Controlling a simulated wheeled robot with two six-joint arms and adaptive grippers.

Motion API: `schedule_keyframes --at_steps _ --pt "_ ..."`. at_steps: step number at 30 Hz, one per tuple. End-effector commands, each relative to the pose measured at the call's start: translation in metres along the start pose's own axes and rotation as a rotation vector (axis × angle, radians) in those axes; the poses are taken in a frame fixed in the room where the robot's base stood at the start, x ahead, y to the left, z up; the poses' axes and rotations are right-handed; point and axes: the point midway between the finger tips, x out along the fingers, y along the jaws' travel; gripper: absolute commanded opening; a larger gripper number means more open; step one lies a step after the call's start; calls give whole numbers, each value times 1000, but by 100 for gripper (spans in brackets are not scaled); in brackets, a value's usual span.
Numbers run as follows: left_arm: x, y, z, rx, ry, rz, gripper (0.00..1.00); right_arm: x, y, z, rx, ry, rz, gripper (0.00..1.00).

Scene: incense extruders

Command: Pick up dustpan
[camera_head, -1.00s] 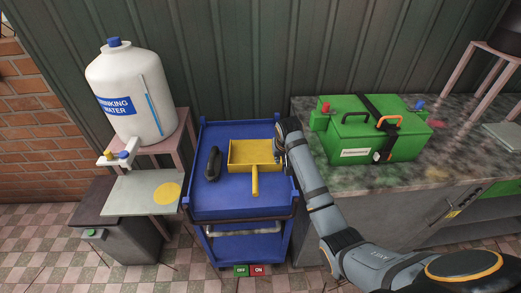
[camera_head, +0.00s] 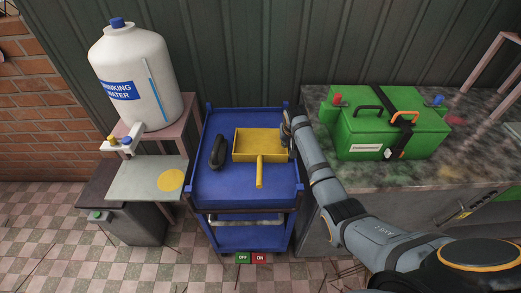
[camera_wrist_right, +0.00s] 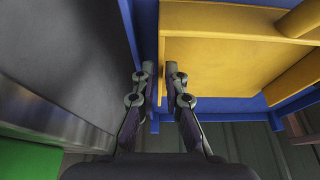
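The yellow dustpan (camera_head: 258,143) lies on the blue cart's top tray (camera_head: 240,190), its handle pointing toward the front. My right gripper (camera_head: 288,128) is at the dustpan's right side wall in the head view; its fingers are hard to make out there. In the right wrist view, my right gripper (camera_wrist_right: 158,70) shows a narrow gap between its fingertips. The edge of the dustpan (camera_wrist_right: 225,65) runs up to this gap, with one fingertip over the pan side and the other beyond it. A firm grip is not visible. My left gripper is out of view.
A dark brush-like object (camera_head: 218,152) lies left of the dustpan. The cart's raised rim is close to my right gripper. A counter (camera_head: 320,165) with a green box (camera_head: 375,125) stands right; a white water tank (camera_head: 135,75) stands left.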

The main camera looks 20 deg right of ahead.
Motion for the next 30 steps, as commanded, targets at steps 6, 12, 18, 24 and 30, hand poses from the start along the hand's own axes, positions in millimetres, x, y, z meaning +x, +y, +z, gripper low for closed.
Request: schedule_keyframes --at_steps 6,12,18,24,30 --pt "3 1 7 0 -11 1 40 27 0 0 0 0 0 11" --pt "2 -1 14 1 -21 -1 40 28 -1 0 0 1 -1 11" --pt "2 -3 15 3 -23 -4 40 28 -1 0 0 1 -1 0" --pt "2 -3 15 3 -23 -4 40 28 -1 0 0 1 -1 0" --pt "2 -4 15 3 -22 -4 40 26 -1 -1 0 2 -1 0"
